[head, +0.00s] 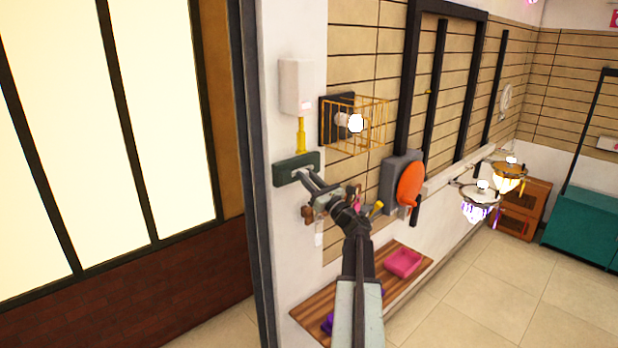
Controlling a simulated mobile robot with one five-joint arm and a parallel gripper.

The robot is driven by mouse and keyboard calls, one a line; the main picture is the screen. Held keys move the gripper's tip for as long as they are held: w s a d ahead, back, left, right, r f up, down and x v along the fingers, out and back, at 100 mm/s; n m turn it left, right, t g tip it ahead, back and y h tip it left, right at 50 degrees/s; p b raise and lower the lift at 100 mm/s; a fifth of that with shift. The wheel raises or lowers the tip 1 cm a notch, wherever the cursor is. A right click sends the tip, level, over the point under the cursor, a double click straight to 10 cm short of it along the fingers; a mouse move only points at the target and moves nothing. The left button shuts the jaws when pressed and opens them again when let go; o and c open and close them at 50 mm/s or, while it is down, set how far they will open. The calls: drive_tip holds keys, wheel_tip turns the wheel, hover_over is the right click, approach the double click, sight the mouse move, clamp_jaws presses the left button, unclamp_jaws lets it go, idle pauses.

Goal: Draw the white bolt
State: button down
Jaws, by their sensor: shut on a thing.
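A dark green plate (284,174) is fixed to the white wall strip left of centre, below a white box. My gripper (309,184) reaches up and left to this plate from below, and its jaws are shut at the plate's face. The pale piece at the jaws, which appears to be the white bolt (299,172), is small and mostly hidden by my gripper. I cannot tell how far it stands out of the plate.
The white box (297,86) has a yellow piece (301,135) below it. A wire cage (355,123) and an orange disc (410,184) stand out from the wall to the right. A wooden shelf (407,281) holds a pink tray (403,263).

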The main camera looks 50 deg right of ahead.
idle(0.8)
drive_tip(key=d, duration=0.5)
drive_tip(key=shift+s+d, duration=0.1)
drive_tip(key=shift+d, duration=0.05)
drive_tip(key=shift+s, duration=0.1)
drive_tip(key=shift+r, duration=0.1)
drive_tip(key=c, duration=1.4)
unclamp_jaws()
drive_tip(key=shift+c, duration=0.2)
drive_tip(key=shift+o, duration=1.2)
drive_tip(key=shift+d, duration=0.15)
